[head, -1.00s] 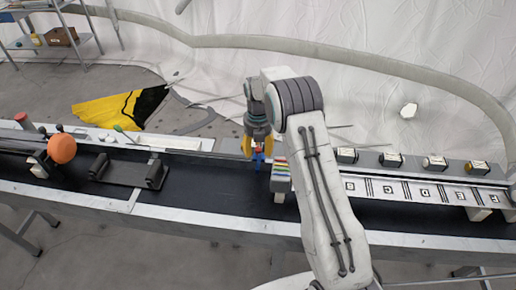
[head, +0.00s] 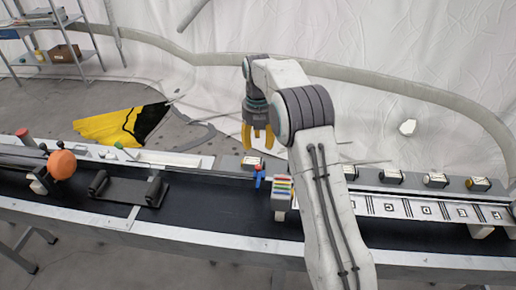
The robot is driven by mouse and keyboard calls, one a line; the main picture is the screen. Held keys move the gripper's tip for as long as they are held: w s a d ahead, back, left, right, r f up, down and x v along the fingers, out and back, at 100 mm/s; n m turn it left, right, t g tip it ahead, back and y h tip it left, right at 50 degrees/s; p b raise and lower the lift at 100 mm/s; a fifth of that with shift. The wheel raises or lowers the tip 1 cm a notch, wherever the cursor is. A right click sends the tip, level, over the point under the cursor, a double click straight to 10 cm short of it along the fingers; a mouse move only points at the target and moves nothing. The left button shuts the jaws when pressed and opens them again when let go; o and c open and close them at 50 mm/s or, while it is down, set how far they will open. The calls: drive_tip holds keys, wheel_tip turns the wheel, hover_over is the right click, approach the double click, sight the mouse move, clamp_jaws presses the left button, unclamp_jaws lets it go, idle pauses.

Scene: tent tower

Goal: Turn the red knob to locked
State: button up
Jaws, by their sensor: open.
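My gripper (head: 257,142) has yellow fingers that are open and point down, with nothing between them. It hangs above and slightly left of a small upright red-and-blue piece (head: 259,174) at the belt's far edge. The fingers are clear of it. The piece is too small to tell whether its red part is a knob or how it is turned. A red cap on a post (head: 22,133) stands at the far left, well away from my gripper. I cannot tell which of these is the red knob, and no locked mark is readable.
A block with coloured stripes (head: 281,189) stands right of the red-and-blue piece. Several dark labelled boxes (head: 437,180) line the back edge, above a strip of printed squares (head: 420,209). A black cradle (head: 128,190) and an orange ball (head: 62,164) are at left.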

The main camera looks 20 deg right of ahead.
drive_tip(key=shift+r, duration=0.4)
drive_tip(key=shift+s+f+p, duration=0.1)
drive_tip(key=shift+p, duration=0.35)
